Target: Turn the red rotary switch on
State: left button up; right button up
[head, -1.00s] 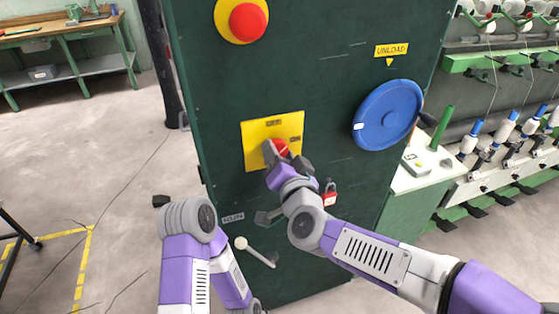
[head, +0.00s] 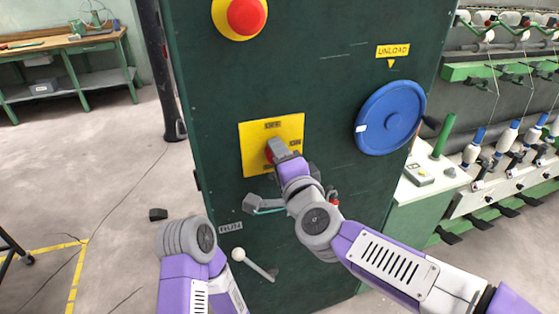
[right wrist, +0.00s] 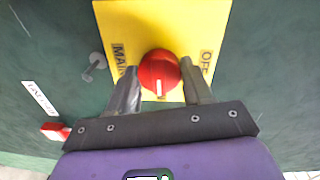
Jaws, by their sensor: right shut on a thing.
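The red rotary switch (head: 268,156) sits on a yellow plate (head: 253,133) on the dark green cabinet. My right gripper (head: 275,151) covers most of it in the head view. In the right wrist view the red knob (right wrist: 158,72) lies between the two fingers of my right gripper (right wrist: 158,80), which are shut on it. The knob's white mark points to the bottom of that view. The OFF label shows on the right of the plate there and MAIN on the left. My left arm shows at the lower left, but its gripper is out of view.
A red emergency button (head: 245,15) is above the switch and a blue handwheel (head: 390,118) to its right. A white-knobbed lever (head: 253,264) sticks out below. Open floor lies left.

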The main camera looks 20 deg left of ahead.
dwell(0.3)
jog(key=o, duration=1)
jog(key=shift+o, duration=0.2)
jog(key=v, duration=0.7)
jog(key=shift+s+d, duration=0.2)
jog(key=shift+s, duration=0.05)
